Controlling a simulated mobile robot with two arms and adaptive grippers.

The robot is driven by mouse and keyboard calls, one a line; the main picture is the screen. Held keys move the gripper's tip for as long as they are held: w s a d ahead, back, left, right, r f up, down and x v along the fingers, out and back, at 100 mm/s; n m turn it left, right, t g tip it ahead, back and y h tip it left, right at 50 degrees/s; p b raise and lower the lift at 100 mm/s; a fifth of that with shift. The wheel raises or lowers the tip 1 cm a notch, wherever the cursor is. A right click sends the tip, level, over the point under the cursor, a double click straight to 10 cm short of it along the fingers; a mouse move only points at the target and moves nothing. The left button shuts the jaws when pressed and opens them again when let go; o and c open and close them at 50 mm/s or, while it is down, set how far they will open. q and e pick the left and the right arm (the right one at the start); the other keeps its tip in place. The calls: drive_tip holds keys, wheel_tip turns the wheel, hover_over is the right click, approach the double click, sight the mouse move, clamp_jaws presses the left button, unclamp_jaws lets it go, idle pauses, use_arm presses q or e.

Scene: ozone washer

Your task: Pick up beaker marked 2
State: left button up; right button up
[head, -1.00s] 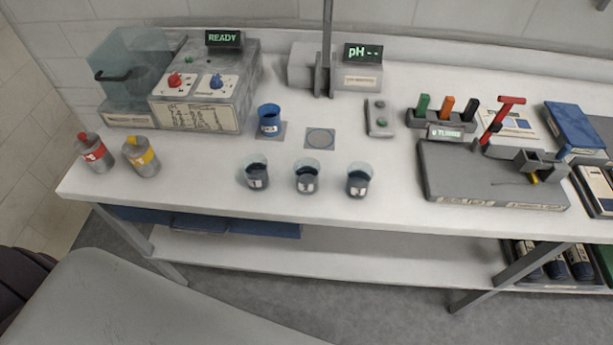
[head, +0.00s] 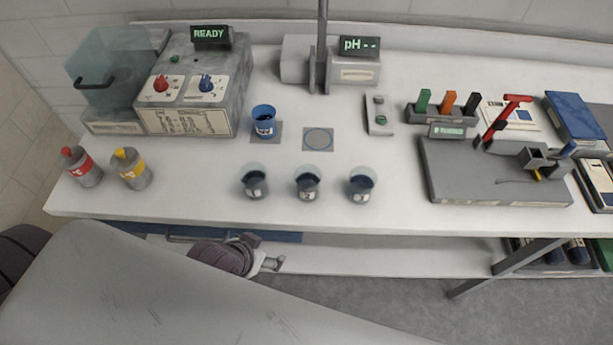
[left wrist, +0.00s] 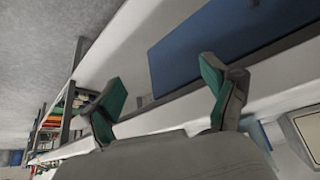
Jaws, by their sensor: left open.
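Three clear beakers with dark liquid and white labels stand upright in a row near the bench's front edge: a left one (head: 254,183), a middle one (head: 307,185) and a right one (head: 361,187). The label marks are too small to read surely, so I cannot confirm which is marked 2. My left gripper (head: 274,264) is low in front of the bench, below the table top's front edge and apart from the beakers. In the left wrist view, my left gripper (left wrist: 162,88) has its green-padded fingers spread and empty. My right gripper is not in view.
Behind the beakers are a blue cup (head: 263,121), a round pad (head: 318,139) and a pH meter (head: 357,72). Red-topped (head: 82,167) and yellow-topped (head: 131,168) bottles stand left. A grey device (head: 490,180) sits right. The bench top edge lies between my gripper and the beakers.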

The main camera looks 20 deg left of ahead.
use_arm(q)
wheel_tip(320, 180, up, 6)
drive_tip(key=t+h, duration=0.2)
drive_tip(key=t, duration=0.5)
approach(314, 175)
drive_tip(key=shift+w+d+f+p, duration=0.1)
drive_tip(key=shift+w+d+p, duration=0.05)
drive_tip(key=shift+w+p, duration=0.75)
drive_tip(key=shift+f+p+x, duration=0.2)
drive_tip(key=shift+p+x, duration=0.2)
drive_tip(key=shift+x, duration=1)
drive_tip(key=shift+f+p+x, duration=0.15)
drive_tip(key=shift+p+x, duration=0.25)
drive_tip(key=shift+x, duration=1)
drive_tip(key=shift+s, duration=0.3)
drive_tip(key=c, duration=1.4)
drive_tip(key=shift+c, duration=0.6)
drive_tip(key=shift+w+r, duration=0.1)
drive_tip(key=shift+r, duration=0.05)
